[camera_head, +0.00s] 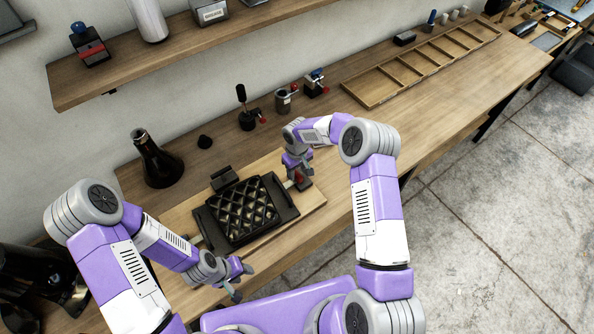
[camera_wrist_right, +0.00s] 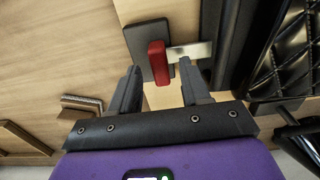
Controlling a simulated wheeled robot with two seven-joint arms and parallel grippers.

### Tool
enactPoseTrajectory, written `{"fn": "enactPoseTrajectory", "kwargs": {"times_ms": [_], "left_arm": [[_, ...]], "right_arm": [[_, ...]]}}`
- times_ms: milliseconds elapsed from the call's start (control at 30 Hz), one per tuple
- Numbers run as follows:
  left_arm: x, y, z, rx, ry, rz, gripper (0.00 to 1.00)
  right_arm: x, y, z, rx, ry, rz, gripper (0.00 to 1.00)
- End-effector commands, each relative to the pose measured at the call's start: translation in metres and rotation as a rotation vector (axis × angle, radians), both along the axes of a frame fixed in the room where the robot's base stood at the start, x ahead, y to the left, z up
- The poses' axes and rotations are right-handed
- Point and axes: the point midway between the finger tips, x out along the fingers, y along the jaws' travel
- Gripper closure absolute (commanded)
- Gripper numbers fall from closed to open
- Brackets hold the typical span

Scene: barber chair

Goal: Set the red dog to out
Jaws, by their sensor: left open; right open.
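The red dog (camera_wrist_right: 157,62) is a small upright red block on a dark plate, with a pale metal bar running from it toward the black quilted tray. In the head view the red dog (camera_head: 299,176) is at the tray's right end, partly hidden by my right gripper. My right gripper (camera_wrist_right: 160,78) is open; its fingertips lie on either side of the red dog's near end in the picture. I cannot tell whether they touch it. My left gripper (camera_head: 243,282) is open and empty, in front of the tray's near left corner.
The black quilted tray (camera_head: 206,226) sits on a wooden board (camera_head: 314,201) on the bench. Behind stand a dark bottle (camera_head: 158,165) and several small devices with red knobs, one being a grey cylinder (camera_head: 283,101). A long divided wooden tray (camera_head: 376,97) is at the right.

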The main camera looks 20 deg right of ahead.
Motion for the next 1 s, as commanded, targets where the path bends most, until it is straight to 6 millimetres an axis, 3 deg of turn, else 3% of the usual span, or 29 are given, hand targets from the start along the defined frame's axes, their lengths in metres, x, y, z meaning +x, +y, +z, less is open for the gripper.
{"fn": "enactPoseTrajectory", "kwargs": {"times_ms": [200, 467, 767, 1000], "left_arm": [[0.0, 0.0, 0.003, 0.0, -0.001, 0.0, 0.57], [0.0, 0.0, 0.002, 0.0, -0.001, 0.0, 0.57], [0.0, 0.0, 0.002, 0.0, -0.001, 0.0, 0.57], [0.0, 0.0, 0.002, 0.0, -0.001, 0.0, 0.57]], "right_arm": [[0.0, 0.0, -0.017, 0.0, 0.0, 0.001, 0.53], [0.0, 0.0, -0.018, 0.0, -0.001, 0.001, 0.53], [0.0, 0.0, -0.018, 0.0, 0.0, 0.001, 0.99], [0.0, 0.0, -0.018, 0.0, 0.0, 0.001, 1.0]]}}
